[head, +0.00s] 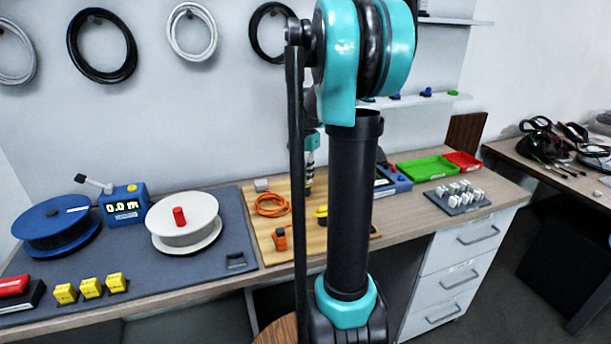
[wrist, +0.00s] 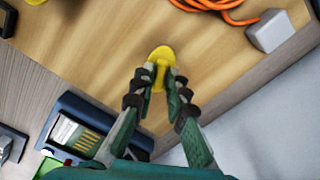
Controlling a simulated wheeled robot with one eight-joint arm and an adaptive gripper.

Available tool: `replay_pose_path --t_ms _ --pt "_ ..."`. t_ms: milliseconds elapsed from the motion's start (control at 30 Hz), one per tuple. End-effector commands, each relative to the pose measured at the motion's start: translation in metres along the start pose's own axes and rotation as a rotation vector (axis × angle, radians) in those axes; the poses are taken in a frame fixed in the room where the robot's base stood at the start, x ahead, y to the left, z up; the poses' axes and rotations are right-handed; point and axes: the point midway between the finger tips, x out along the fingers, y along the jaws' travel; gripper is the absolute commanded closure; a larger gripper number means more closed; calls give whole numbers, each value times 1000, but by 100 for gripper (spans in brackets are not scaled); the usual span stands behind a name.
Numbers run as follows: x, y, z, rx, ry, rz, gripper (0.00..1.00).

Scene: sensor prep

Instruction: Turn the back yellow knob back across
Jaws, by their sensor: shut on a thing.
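The back yellow knob (wrist: 162,53) shows in the wrist view as a round disc with a raised grip, on the wooden board (wrist: 105,45) near its back edge. My gripper (wrist: 159,78) is shut on the knob's grip, one finger on each side. The fingers hide part of the knob. In the head view my gripper (head: 309,182) is low over the back of the board, partly behind my arm, and the back knob cannot be made out there. Another yellow piece (head: 321,212) lies nearer the front, partly hidden by my arm.
An orange cable coil (head: 271,205) and a grey block (head: 262,185) lie on the board left of my gripper. A blue device (head: 396,178) stands to the right, with a green tray (head: 427,167) beyond. A white reel (head: 184,226) stands on the grey mat at left.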

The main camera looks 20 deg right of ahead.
Motion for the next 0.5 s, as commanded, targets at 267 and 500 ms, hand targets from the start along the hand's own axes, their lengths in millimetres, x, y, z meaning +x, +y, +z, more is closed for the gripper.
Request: replay_pose_path --t_ms 267,500 --pt "0 0 0 245 1 -1 100" --pt "0 0 0 403 1 -1 100"
